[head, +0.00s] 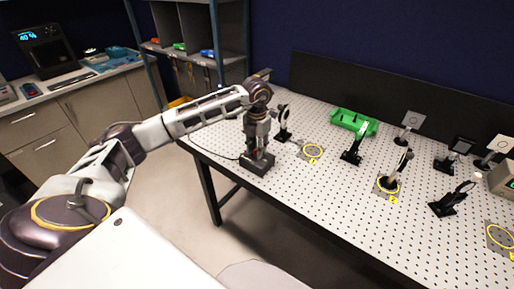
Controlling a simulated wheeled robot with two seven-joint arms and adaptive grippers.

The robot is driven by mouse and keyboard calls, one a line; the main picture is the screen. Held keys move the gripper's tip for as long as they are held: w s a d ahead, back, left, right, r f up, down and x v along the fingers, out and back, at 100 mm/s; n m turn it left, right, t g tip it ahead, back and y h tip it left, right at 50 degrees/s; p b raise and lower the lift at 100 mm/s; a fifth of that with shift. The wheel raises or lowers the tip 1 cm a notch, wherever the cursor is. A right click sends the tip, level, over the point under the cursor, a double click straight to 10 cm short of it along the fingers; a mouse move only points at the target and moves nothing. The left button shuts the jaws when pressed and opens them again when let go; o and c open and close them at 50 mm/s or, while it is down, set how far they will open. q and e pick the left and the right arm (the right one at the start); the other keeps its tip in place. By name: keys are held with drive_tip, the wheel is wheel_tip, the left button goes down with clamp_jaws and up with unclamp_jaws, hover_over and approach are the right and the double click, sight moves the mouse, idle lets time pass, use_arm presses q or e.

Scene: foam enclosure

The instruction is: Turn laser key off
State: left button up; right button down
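My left arm reaches in from the left, and its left gripper (258,146) points down over the left end of the perforated optical table (340,205). A small dark box (257,163), which may be the laser unit, sits on the table right below the gripper, near the front edge. A thin dark cable runs to it from the left. The fingertips overlap the box's top, and I cannot tell whether they touch it. No key can be made out; the gripper or the small scale hides it. The finger opening is too small to judge. My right gripper is not in view.
A black optic mount (283,124) stands close right of the gripper. A dark panel (400,95) lines the back. A cabinet counter (70,85) and shelf stand left; floor between is clear.

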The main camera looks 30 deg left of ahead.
use_arm(q)
wheel_tip(320, 180, up, 12)
idle(0.9)
idle(0.7)
